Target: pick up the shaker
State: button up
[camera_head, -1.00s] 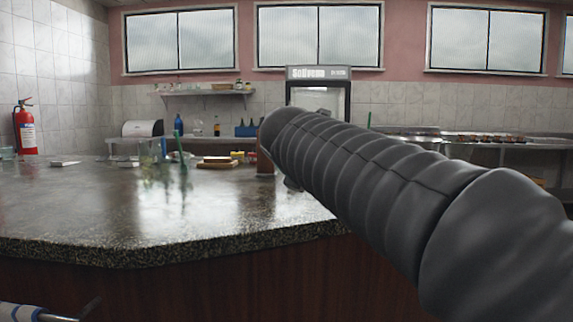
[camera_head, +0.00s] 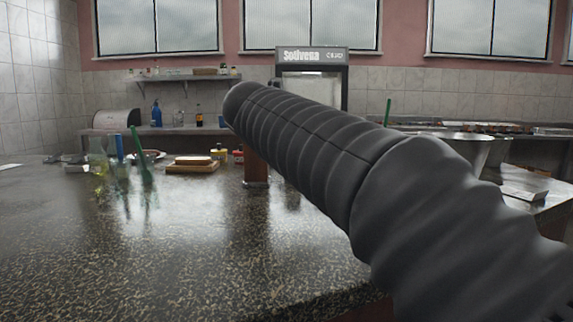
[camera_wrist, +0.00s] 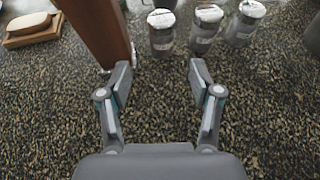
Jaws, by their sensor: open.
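My gripper (camera_wrist: 159,70) is open and empty above the speckled counter in the wrist view, and the arm hides it in the head view. Three small jars with pale metallic lids, which look like shakers, stand beyond the fingertips. The left shaker (camera_wrist: 161,40) is nearly straight ahead of the gap, the middle shaker (camera_wrist: 204,36) is to its right, and the right shaker (camera_wrist: 242,30) is farther right. All are apart from the fingers. I cannot tell which one is meant. I cannot make them out in the head view.
A brown wooden post (camera_wrist: 100,32) stands just beyond the left finger; it also shows in the head view (camera_head: 256,168). A bread loaf on a board (camera_head: 192,167) lies left of it. The near counter (camera_head: 150,250) is clear.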

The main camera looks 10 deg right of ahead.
jog(key=x, duration=0.9)
jog(key=shift+d, duration=0.1)
jog(key=shift+f+x, duration=0.15)
jog(key=shift+x, duration=1.15)
jog(key=shift+f+x, duration=0.15)
jog(key=shift+x, duration=1.2)
jog(key=shift+s+r, duration=0.1)
jog(key=shift+s, duration=0.05)
jog(key=c, duration=0.7)
